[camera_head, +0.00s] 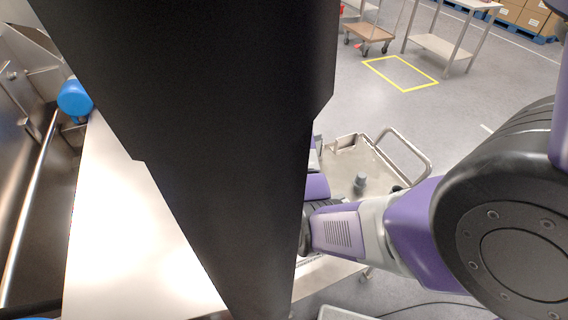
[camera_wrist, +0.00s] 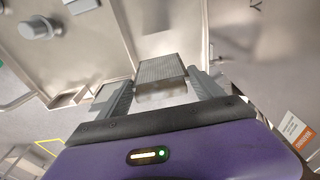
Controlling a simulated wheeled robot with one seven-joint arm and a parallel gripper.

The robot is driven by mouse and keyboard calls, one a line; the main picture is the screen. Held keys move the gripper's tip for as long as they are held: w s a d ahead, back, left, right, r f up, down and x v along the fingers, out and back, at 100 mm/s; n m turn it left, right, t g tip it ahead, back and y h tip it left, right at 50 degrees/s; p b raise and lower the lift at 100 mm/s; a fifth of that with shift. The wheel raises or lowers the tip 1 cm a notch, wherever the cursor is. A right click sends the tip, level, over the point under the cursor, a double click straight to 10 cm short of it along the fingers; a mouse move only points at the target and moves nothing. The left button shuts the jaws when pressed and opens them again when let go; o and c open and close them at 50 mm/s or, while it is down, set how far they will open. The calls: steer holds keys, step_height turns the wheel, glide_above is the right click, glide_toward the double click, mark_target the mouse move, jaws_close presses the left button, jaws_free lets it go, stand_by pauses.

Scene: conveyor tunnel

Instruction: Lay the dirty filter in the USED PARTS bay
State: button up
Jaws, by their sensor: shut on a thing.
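My gripper (camera_wrist: 162,80) is shut on a grey, mesh-faced rectangular filter (camera_wrist: 161,68) in the wrist view. A finger stands on each side of it. Metal tray surfaces with raised edges (camera_wrist: 108,35) lie beyond the filter. I cannot tell which part is the USED PARTS bay, as no such lettering is readable. I also cannot tell whether the filter touches the tray.
A grey cylindrical part (camera_head: 360,182) stands in the cart tray, and a grey knobbed part (camera_wrist: 38,28) shows in the wrist view. The cart has a looped handle (camera_head: 412,150). A shiny metal panel (camera_head: 125,240) lies left. Open floor with a yellow square (camera_head: 400,73) lies beyond.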

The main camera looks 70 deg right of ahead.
steer(key=shift+f+p, duration=0.4)
steer(key=shift+f, duration=2.85)
steer(key=shift+f, duration=0.1)
steer(key=shift+f, duration=0.1)
steer(key=o, duration=2.1)
